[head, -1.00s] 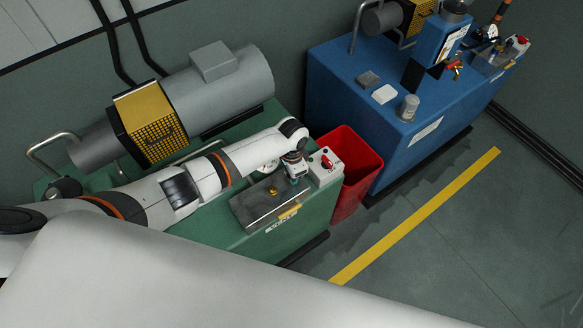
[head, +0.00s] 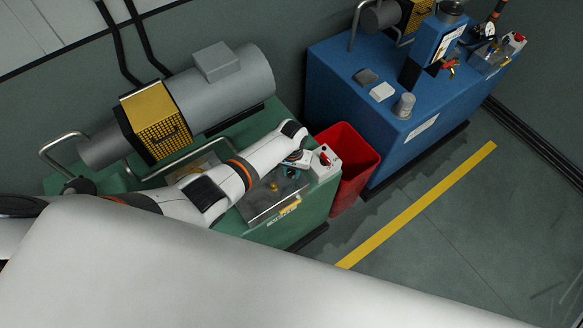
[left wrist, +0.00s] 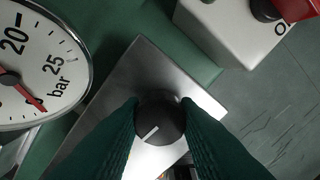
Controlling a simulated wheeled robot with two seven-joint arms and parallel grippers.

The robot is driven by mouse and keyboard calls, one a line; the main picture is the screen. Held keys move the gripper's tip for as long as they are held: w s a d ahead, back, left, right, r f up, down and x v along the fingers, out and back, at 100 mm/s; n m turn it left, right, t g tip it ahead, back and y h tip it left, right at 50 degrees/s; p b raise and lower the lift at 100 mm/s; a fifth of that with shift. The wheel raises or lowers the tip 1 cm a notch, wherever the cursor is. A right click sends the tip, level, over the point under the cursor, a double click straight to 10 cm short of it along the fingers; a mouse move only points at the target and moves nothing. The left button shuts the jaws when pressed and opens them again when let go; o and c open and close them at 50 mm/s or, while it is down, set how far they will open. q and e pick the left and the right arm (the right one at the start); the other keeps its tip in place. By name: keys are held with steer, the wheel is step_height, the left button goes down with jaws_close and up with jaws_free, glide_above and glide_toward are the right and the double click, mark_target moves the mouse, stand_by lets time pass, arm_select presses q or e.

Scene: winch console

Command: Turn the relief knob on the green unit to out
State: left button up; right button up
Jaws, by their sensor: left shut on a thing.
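The green unit (head: 318,214) stands at the middle of the head view with a metal tray on top. In the left wrist view, a round black knob (left wrist: 158,127) with a short white pointer line sits on a bright metal plate (left wrist: 140,66). The pointer aims to the lower left in that view. My left gripper (left wrist: 160,108) is shut on the knob, one dark finger on each side. In the head view the left gripper (head: 296,160) is small and partly hidden by my wrist, and the knob cannot be made out. Any setting labels are hidden. My right gripper is not in view.
A pressure gauge (left wrist: 38,62) with a red needle is left of the knob. A pale box (head: 326,165) with a red switch stands close to the gripper. A red bin (head: 358,165) and a blue unit (head: 345,105) lie to the right. Open floor is beyond.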

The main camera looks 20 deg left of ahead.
mark_target(292, 171)
arm_select(q)
steer(key=shift+w+n, duration=0.1)
steer(key=shift+n, duration=0.5)
steer(key=o, duration=1)
steer(key=shift+r, duration=0.15)
steer(key=shift+r, duration=0.3)
step_height(292, 171, up, 11)
steer(key=shift+r+p, duration=0.1)
steer(key=shift+p, duration=0.3)
